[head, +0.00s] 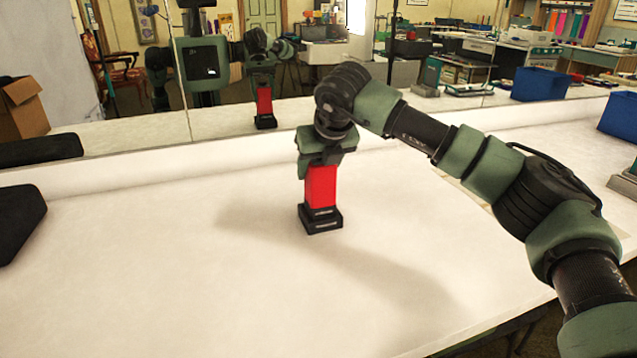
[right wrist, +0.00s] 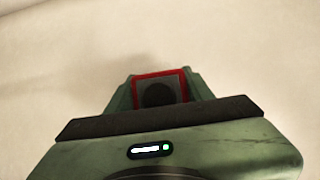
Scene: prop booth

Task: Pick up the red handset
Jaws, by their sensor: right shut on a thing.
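The red handset (head: 321,188) stands upright in the middle of the white table, its lower end at a black base (head: 320,220). I cannot tell whether handset and base are joined. My right gripper (head: 322,163) comes down from above and is shut on the handset's upper part. In the right wrist view the handset's red-rimmed, dark top (right wrist: 160,74) shows between the gripper's fingers (right wrist: 158,92). The fingers and palm hide part of the handset. My left gripper is not in view.
The white table (head: 150,270) is clear around the handset. A mirror (head: 225,115) along its back reflects my body and the handset. A black object (head: 15,220) lies at the left edge. Blue bins (head: 620,118) and a cardboard box (head: 22,108) also show.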

